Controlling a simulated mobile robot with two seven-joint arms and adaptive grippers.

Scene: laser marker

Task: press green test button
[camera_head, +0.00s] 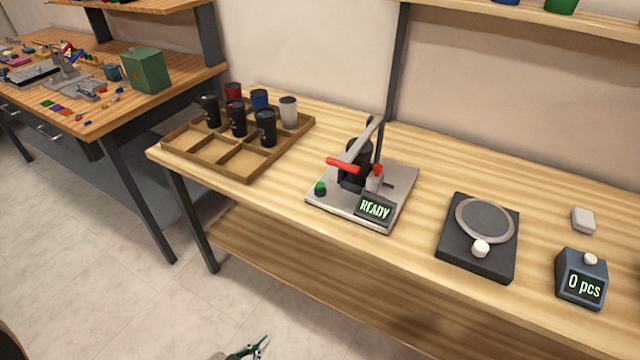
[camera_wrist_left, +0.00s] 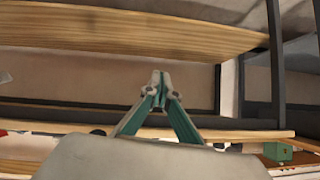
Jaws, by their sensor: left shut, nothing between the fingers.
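The green test button (camera_head: 320,187) sits at the front left corner of the laser marker's grey base plate (camera_head: 342,208). The marker has a display (camera_head: 375,208) reading READY, a lever with a red grip (camera_head: 343,164) and a red-topped part (camera_head: 377,171). My left gripper (camera_head: 264,341) is low in the head view, in front of the table and well apart from the button. It is shut and empty, and its closed tips show in the left wrist view (camera_wrist_left: 159,76). The button cannot be made out in the wrist view. My right gripper is not in view.
A wooden tray (camera_head: 172,143) with several cups stands left of the marker. A dark round-plate device (camera_head: 450,252), a counter reading 0 pcs (camera_head: 581,279) and a small white block (camera_head: 583,220) are to the right. A cluttered second table (camera_head: 125,117) stands at far left.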

